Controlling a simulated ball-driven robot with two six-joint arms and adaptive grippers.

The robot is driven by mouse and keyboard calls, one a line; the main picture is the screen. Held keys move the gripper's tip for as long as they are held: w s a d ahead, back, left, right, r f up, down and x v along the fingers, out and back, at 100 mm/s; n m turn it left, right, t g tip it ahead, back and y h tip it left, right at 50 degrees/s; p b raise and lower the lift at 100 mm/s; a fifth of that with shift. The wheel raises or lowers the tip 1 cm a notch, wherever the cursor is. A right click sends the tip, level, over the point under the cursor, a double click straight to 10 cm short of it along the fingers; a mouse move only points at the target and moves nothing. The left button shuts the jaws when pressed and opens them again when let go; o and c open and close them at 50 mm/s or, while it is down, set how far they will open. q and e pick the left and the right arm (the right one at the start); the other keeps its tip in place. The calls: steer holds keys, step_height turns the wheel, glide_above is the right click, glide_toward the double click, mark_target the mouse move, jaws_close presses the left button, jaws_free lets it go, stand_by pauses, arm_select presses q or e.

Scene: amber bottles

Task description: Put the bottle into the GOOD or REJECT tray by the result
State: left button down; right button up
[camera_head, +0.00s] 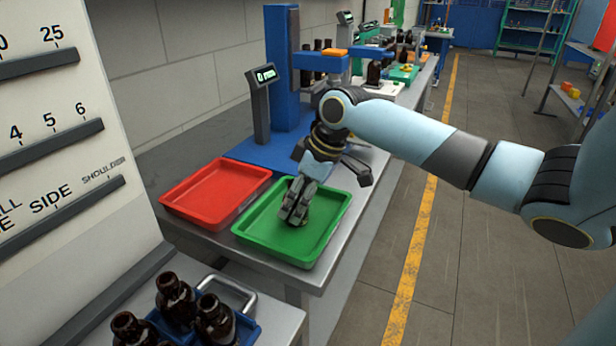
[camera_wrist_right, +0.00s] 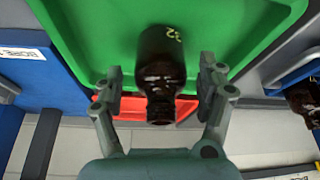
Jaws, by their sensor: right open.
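My right gripper (camera_head: 295,208) points down into the green tray (camera_head: 325,248) in the head view. In the right wrist view the open fingers stand on either side of a dark amber bottle (camera_wrist_right: 160,65) marked "32", with a gap on each side. The bottle's neck points toward the gripper, and the green tray (camera_wrist_right: 95,30) lies behind it. In the head view the gripper hides this bottle. The red tray (camera_head: 205,190) is empty, directly left of the green one. My left gripper is out of view.
A blue stand with a small display (camera_head: 264,76) is behind the trays. Several amber bottles (camera_head: 214,318) stand in a blue holder at the front left. A white gauge panel (camera_head: 60,120) fills the left edge. Further bottles and stations line the bench behind.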

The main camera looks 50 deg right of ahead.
steer(key=v, duration=1)
steer(key=shift+r, duration=0.2)
steer(key=shift+s, duration=0.1)
